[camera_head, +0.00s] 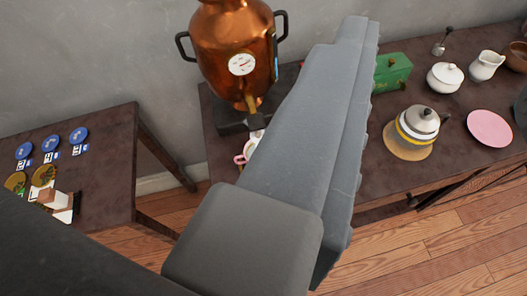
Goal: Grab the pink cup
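A small cup (241,158), whitish with a pink tint, stands on the dark table below the spout of a copper samovar (232,48). Only its left part shows, with what looks like a handle; the rest is hidden behind my gripper. My gripper (352,32) is the large grey shape crossing the middle of the view, its far end reaching up and right of the samovar. It appears in front of the cup, and no contact between them can be seen. I cannot make out two separate fingertips or anything held.
On the main table (455,150) are a green box (392,72), a striped teapot (418,122) on a round mat, a pink plate (490,128), a white lidded pot (445,76) and a white jug (485,65). A side table (100,150) at left holds blue and gold discs. Wooden floor lies between.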

